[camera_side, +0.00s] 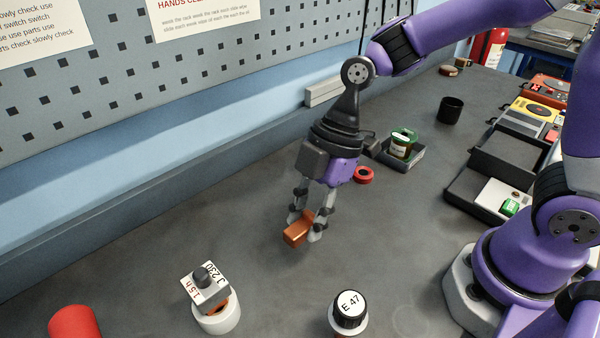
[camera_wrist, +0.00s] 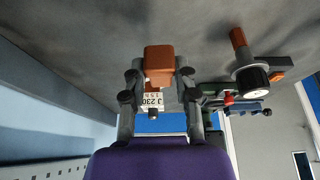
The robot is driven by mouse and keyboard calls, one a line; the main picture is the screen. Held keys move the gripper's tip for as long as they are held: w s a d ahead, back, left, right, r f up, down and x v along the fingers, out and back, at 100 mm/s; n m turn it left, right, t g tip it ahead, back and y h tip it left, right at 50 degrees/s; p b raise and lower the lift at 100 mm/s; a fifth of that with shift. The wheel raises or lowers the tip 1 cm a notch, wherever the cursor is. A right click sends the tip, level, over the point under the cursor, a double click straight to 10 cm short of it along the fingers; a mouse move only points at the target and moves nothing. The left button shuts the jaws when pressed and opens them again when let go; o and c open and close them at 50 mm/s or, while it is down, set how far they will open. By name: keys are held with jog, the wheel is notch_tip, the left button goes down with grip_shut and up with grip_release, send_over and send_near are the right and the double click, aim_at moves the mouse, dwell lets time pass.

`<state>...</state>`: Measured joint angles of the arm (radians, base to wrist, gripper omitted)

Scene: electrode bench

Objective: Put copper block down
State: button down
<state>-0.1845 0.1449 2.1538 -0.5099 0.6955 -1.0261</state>
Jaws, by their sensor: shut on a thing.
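The copper block (camera_side: 297,231) is an orange-brown bar held between the fingertips of my gripper (camera_side: 304,227). In the side view it is tilted and low over the grey bench; I cannot tell whether it touches the bench. In the wrist view the copper block (camera_wrist: 159,62) sits at the upper middle, between the two fingers of my gripper (camera_wrist: 160,75). My gripper is shut on it and points down. The far fingertip is partly hidden by the block in the side view.
A white jar (camera_side: 217,316) with a labelled plate on top and a black-capped bottle (camera_side: 348,312) stand at the front. A red cylinder (camera_side: 74,323) is at front left. Bench around the block is clear.

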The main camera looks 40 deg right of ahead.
aim_at(300, 265)
notch_tip(300, 265, down, 7)
jog(key=shift+f, duration=0.2)
jog(key=shift+f, duration=0.1)
jog(key=c, duration=0.6)
grip_release()
jog(key=v, duration=1.3)
jog(key=s+d+r+m+t+h, duration=0.1)
jog(key=d+m+t, duration=0.1)
jog(key=m, duration=0.4)
jog(key=s+d+r+m+t+h, duration=0.1)
jog(key=s+d+r+m+h, duration=0.1)
jog(key=d+m, duration=0.2)
jog(key=s+d+r+m+t+h, duration=0.1)
jog(key=d+m+t, duration=0.1)
jog(key=m, duration=0.6)
jog(key=shift+s+d+r+t, duration=0.15)
jog(key=shift+d+r, duration=0.05)
jog(key=shift+d, duration=0.25)
jog(key=shift+s+d+r+t, duration=0.15)
jog(key=shift+d, duration=0.25)
